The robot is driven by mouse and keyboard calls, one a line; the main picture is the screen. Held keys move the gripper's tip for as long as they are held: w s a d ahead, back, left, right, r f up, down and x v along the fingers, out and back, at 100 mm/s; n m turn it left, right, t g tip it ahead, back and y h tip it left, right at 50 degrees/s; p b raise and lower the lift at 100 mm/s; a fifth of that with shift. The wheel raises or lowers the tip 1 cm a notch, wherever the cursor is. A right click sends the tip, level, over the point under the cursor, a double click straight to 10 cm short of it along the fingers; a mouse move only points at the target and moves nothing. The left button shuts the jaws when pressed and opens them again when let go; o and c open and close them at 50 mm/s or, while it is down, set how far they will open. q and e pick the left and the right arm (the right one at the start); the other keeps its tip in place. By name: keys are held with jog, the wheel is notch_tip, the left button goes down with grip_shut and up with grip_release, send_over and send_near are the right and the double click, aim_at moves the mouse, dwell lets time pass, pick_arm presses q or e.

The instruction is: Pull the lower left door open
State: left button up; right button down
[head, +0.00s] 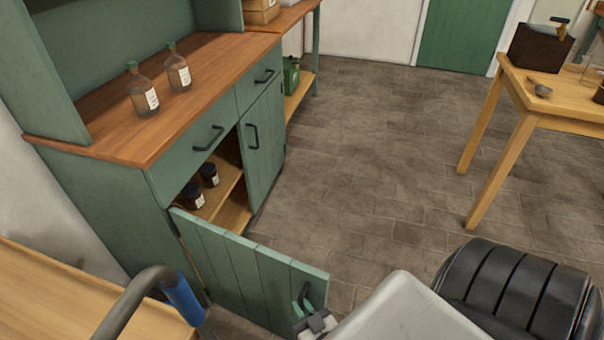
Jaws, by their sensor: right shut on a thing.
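The lower left door (235,262) of the green cabinet (103,217) stands swung wide open, its planked face toward me. Its dark handle (305,292) is near the door's free edge at the lower right. My right gripper (307,307) is at that handle and shut on it; the fingers partly hide the handle. The opened compartment shows a wooden shelf (226,181) with dark labelled jars (193,195) on it. The door hides the lower part of the compartment. My left gripper is not in view.
The lower right door (264,150) and both drawers are shut. Two glass bottles (143,92) stand on the wooden cabinet top. A wooden table (560,100) stands at the right. A wooden surface (80,300) lies at lower left. Open floor (370,170) lies between.

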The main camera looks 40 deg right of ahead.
jog(key=c, duration=1.2)
grip_release()
jog(key=shift+w, duration=0.15)
jog(key=s, duration=0.3)
jog(key=s+a, duration=0.1)
jog(key=s, duration=0.3)
jog(key=s+a, duration=0.1)
jog(key=s, duration=0.2)
jog(key=shift+s, duration=0.35)
jog(key=s+a+f+n+g+y+p, duration=0.1)
jog(key=s+a+f+g+y+p, duration=0.15)
jog(key=f+g, duration=0.3)
jog(key=s+a+f+n+g+y+p, duration=0.2)
jog(key=s+f+g+p, duration=0.15)
jog(key=f, duration=0.35)
jog(key=s+d+f+g+p, duration=0.1)
jog(key=s+g, duration=0.1)
jog(key=s, duration=0.1)
jog(key=s+d+f+n+g+h+p, duration=0.1)
jog(key=s+f+g, duration=0.1)
jog(key=s+g, duration=0.1)
jog(key=s+d+f+g+p, duration=0.1)
jog(key=s+d+g, duration=0.1)
jog(key=s, duration=0.2)
jog(key=shift+s+f+g+p, duration=0.2)
jog(key=shift+g+p, duration=0.2)
